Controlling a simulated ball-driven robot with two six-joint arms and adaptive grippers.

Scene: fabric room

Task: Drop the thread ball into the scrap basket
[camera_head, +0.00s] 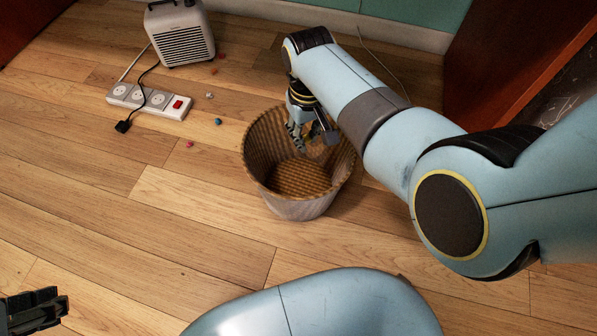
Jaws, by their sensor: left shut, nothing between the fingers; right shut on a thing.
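The scrap basket (258,150) is a round, open, ribbed brown container standing upright on the wooden floor near the middle of the view. My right gripper (299,146) points down inside its opening, at the far side. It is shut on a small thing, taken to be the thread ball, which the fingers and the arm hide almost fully. The part of the basket's inside that I can see looks empty. My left gripper (55,307) is at the lower left edge, far from the basket, shut and empty.
Several small coloured bits, including a blue one (218,121), lie on the floor left of the basket. The floor at front left is clear.

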